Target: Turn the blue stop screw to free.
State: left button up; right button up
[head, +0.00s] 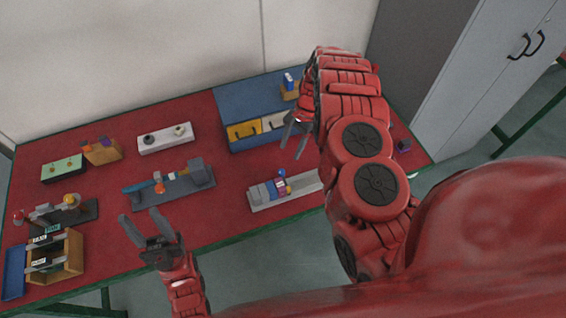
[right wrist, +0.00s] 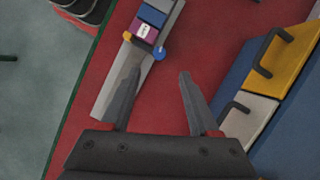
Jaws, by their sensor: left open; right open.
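The blue stop screw (head: 282,173) is a small round blue knob on the side of a grey rail unit (head: 300,187) with blue and purple blocks. The right wrist view shows the blue screw (right wrist: 158,53) on the edge of the purple block (right wrist: 144,30), with an orange knob on the opposite side. My right gripper (head: 294,124) is open and empty. In the right wrist view its fingertips (right wrist: 160,74) point toward the screw, which appears just past them; contact cannot be confirmed. My left gripper (head: 148,225) is open and empty, near the table's front edge.
A blue stand (head: 250,100) with yellow and white drawers (head: 243,130) is behind the rail unit. A grey fixture (head: 178,187), a white block (head: 165,138) and a wooden rack (head: 70,265) occupy the left. Bare red table (head: 225,205) lies between the fixtures.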

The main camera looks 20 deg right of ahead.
aim_at(282, 171)
jog(key=p+x, duration=0.2)
jog(key=x, duration=0.5)
jog(key=shift+s+d+f, duration=0.1)
jog(key=shift+f, duration=0.15)
jog(key=shift+x, duration=0.8)
grip_shut()
